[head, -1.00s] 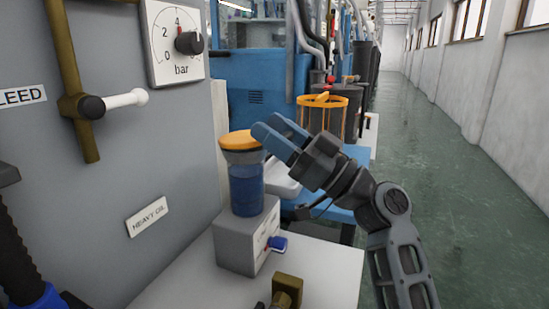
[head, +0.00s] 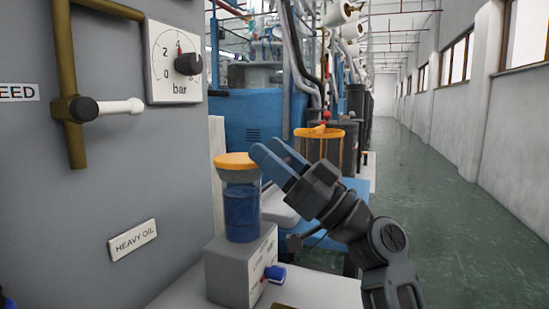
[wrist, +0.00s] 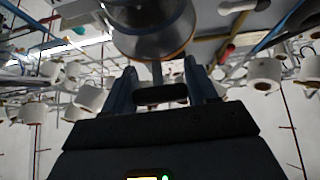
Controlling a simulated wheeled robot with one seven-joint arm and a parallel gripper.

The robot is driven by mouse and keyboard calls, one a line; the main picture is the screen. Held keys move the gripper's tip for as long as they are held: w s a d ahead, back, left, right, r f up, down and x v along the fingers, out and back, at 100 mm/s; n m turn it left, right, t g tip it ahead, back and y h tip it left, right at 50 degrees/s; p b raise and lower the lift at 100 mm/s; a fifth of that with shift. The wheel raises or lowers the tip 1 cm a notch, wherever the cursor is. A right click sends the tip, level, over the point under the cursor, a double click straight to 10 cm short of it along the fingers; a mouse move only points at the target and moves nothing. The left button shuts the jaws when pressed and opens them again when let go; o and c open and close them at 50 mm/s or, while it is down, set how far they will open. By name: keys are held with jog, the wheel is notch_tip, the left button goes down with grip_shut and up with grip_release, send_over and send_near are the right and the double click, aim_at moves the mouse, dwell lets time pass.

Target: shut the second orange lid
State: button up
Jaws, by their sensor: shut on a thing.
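An orange lid (head: 236,161) lies about level on top of a jar of blue liquid (head: 241,212) with a pale collar. The jar stands on a grey box with a blue knob. My gripper (head: 267,160) has its two blue fingers at the lid's right edge, pointing left. In the wrist view, my gripper (wrist: 160,85) has its fingers a little apart with a narrow pale piece between them, below a round grey body with an orange rim. The grip seems to be on the lid's edge or a tab there; the exact contact is hidden.
A grey panel with a pressure dial (head: 175,62), a brass pipe and a white-handled valve stands at left. An orange ring-shaped basket (head: 320,134) stands behind my gripper. The aisle floor (head: 440,210) at right is clear. White spools hang overhead in the wrist view.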

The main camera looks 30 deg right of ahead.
jog(key=o, duration=1.4)
jog(key=shift+o, duration=0.2)
jog(key=v, duration=0.8)
jog(key=shift+b, duration=0.35)
